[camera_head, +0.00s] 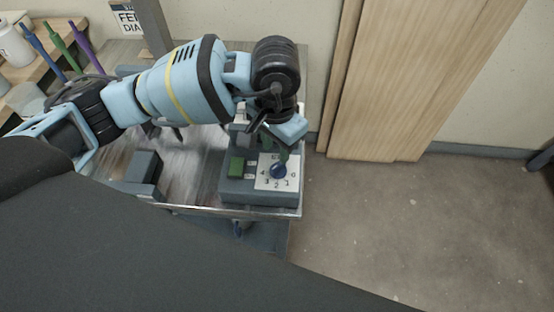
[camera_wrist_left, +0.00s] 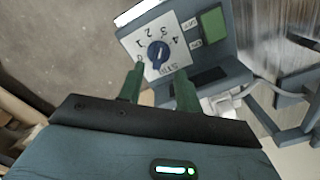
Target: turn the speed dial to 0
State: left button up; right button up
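The speed dial is a round blue knob (camera_head: 279,170) on a white plate numbered 0 to 4, on top of a grey control box (camera_head: 232,192). The 0 is at the plate's right in the head view. The knob also shows in the left wrist view (camera_wrist_left: 158,53); I cannot tell surely which number it points at. My left gripper (camera_wrist_left: 160,72) is open, its two green fingers apart, with the tips just short of the knob and nothing between them. In the head view the left gripper (camera_head: 284,148) hangs over the plate's back edge. My right gripper is out of view.
A green switch (camera_head: 236,167) with small ON and OFF labels sits beside the plate. The box stands at the front right corner of a metal table (camera_head: 200,170). A dark block (camera_head: 146,167) lies left. Open floor (camera_head: 400,220) and a wooden panel (camera_head: 400,80) are right.

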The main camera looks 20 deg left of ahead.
aim_at(277, 166)
pick_arm(q)
jog(key=shift+f, duration=3.1)
grip_shut()
